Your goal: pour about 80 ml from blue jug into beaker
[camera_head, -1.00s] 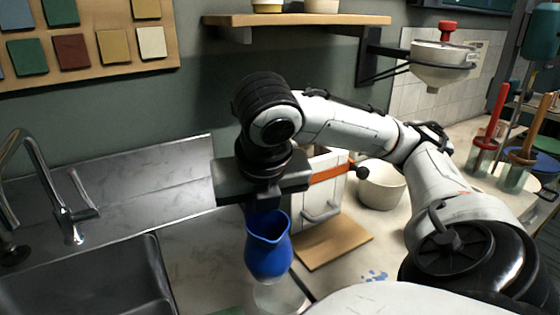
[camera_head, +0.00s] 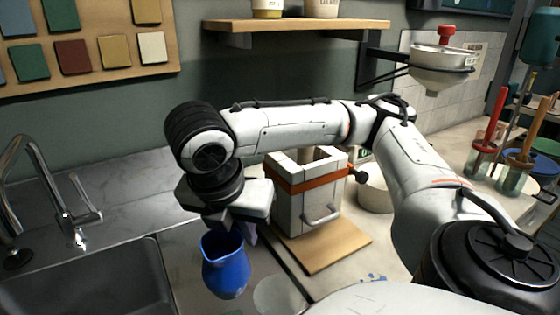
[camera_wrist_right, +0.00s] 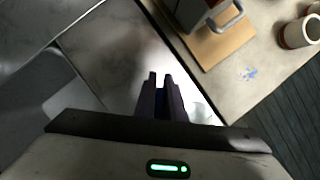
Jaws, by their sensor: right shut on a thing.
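The blue jug (camera_head: 225,268) hangs from my right gripper (camera_head: 246,232) above the counter. Its open mouth faces up and it looks close to upright. My left gripper is not in view.
A white box with an orange strap (camera_head: 317,194) stands on a wooden board (camera_head: 322,251) right of the jug. A white bowl (camera_head: 374,190) is behind it. The sink (camera_head: 95,285) and its tap (camera_head: 45,175) are at left. A wooden shelf (camera_head: 298,25) is overhead.

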